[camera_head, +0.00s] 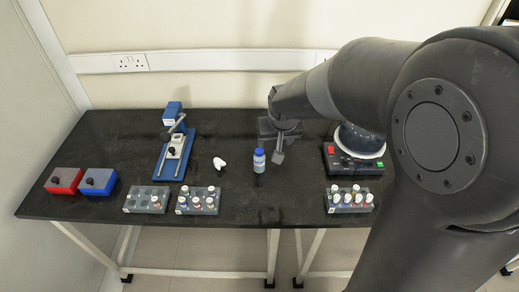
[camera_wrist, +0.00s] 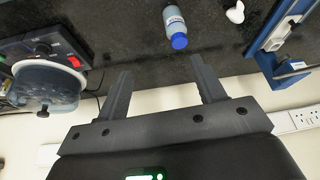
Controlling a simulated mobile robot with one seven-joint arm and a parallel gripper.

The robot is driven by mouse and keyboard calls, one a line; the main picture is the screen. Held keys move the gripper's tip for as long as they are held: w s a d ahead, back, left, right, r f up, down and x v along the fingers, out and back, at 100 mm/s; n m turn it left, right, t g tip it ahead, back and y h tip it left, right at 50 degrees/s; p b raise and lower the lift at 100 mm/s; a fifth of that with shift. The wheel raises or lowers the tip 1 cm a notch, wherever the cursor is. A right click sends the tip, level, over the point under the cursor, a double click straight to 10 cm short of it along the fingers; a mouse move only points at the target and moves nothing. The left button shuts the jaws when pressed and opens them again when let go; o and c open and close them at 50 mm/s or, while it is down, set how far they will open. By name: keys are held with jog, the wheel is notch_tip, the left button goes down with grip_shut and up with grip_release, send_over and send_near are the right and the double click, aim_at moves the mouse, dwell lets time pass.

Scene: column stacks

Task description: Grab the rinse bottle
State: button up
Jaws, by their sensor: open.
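A small bottle (camera_head: 259,161) with a blue cap and a pale blue-grey body, which looks like the rinse bottle, stands upright near the middle of the dark table. It also shows in the wrist view (camera_wrist: 174,24), beyond the fingertips and nearer the right finger. My gripper (camera_head: 279,157) is just right of the bottle in the head view, apart from it. In the wrist view my gripper (camera_wrist: 160,75) has its two fingers spread wide with nothing between them.
A white wash-bottle-like piece (camera_head: 219,163) lies left of the bottle. A blue stand (camera_head: 172,155), vial racks (camera_head: 198,201), (camera_head: 349,200), red box (camera_head: 64,181) and blue box (camera_head: 97,182) are on the table (camera_head: 130,135). A black device (camera_head: 352,160) stands right.

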send_over(259, 158)
jog(key=s, duration=0.1)
jog(key=shift+n, duration=0.3)
jog(key=f, duration=0.6)
jog(key=shift+s+d+f, duration=0.2)
jog(key=shift+d, duration=0.05)
jog(key=shift+x, duration=5.2)
jog(key=shift+s+f, duration=0.1)
jog(key=shift+s, duration=0.05)
jog(key=c, duration=1.1)
